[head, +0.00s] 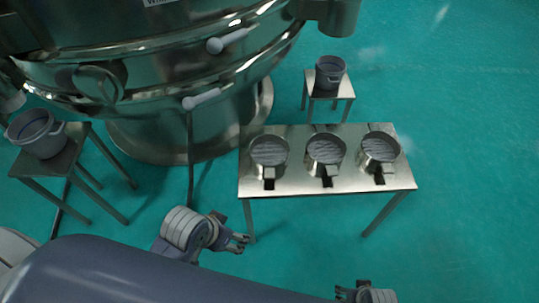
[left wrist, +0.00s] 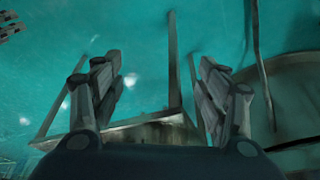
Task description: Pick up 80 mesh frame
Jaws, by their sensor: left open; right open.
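Three round metal mesh frames with grey screens and short handles stand in a row on a steel table (head: 300,187): a left one (head: 268,151), a middle one (head: 325,150) and a right one (head: 379,148). No mesh label is readable, so I cannot tell which is the 80 mesh frame. My left gripper (head: 241,243) is open and empty, in front of the table's left front corner and apart from the frames. It also shows in the left wrist view (left wrist: 160,88) with its fingers spread. My right gripper (head: 347,291) is open at the bottom edge, partly cut off.
The large steel sieve machine (head: 160,60) fills the upper left. A grey pot (head: 36,133) stands on a small table at the left, and another pot (head: 330,73) on a stool behind the steel table. The green floor at the right is clear.

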